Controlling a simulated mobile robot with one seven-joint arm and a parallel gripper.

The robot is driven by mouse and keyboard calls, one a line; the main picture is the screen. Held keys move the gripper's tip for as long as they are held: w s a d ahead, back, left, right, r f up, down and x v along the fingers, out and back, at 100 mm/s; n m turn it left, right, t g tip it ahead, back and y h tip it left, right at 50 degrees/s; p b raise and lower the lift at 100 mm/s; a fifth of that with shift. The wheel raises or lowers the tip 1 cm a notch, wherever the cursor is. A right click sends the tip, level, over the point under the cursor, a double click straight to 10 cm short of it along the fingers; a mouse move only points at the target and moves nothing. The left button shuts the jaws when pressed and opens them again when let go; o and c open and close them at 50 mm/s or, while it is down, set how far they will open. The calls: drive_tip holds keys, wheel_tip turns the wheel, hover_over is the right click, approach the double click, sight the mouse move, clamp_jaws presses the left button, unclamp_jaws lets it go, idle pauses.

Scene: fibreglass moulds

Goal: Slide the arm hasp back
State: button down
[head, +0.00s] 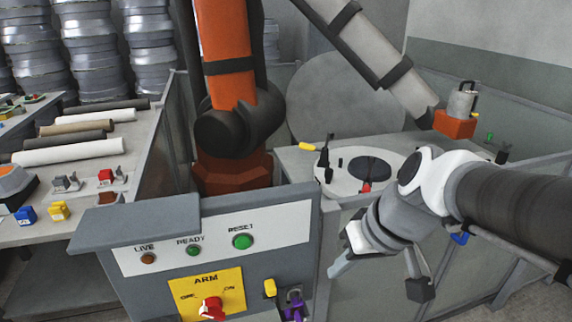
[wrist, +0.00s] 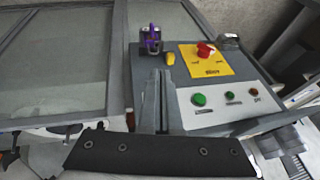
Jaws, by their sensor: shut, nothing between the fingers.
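The ARM switch has a yellow plate (head: 207,294) and a red knob (head: 211,308), its pointer setting too small to read surely. To its right is a small grey hasp (head: 294,294) with a purple padlock-like piece (head: 293,309) at it. The purple piece also shows in the wrist view (wrist: 152,44). I cannot tell how far the hasp is slid. A yellow tab (head: 270,288) stands beside it. My gripper (head: 336,271) is shut and empty, right of and apart from the panel. In the wrist view, its fingers (wrist: 163,76) point toward the purple piece.
The panel (head: 215,238) has LIVE, READY and RESET lights or buttons. Fence panels (head: 370,262) stand behind and right of it. An orange robot arm (head: 228,75) stands beyond, beside a table with a round white mould (head: 340,178). A bench (head: 60,228) holds rolls at left.

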drive_tip(key=w+a+f+n+y+b, duration=0.1)
drive_tip(key=w+a+f+y+b, duration=0.1)
drive_tip(key=w+f, duration=0.7)
drive_tip(key=shift+a+f+n+g+y+b, duration=0.3)
drive_tip(key=shift+a+f+y+b, duration=0.1)
drive_tip(key=shift+f+y+b, duration=0.35)
drive_tip(key=b, duration=0.2)
hover_over(284, 299)
drive_tip(key=f, duration=0.5)
drive_tip(key=d+f, duration=0.1)
drive_tip(key=f, duration=0.2)
drive_tip(key=shift+a, duration=0.1)
drive_tip(key=shift+a+b, duration=0.35)
drive_tip(key=shift+b, duration=0.15)
drive_tip(key=a+b, duration=0.1)
drive_tip(key=s+a, duration=0.1)
drive_tip(key=a, duration=0.1)
drive_tip(key=a+b, duration=0.1)
drive_tip(key=shift+s+a+r+b, duration=0.1)
drive_tip(key=shift+s+a+b, duration=0.15)
drive_tip(key=shift+a+b, duration=0.05)
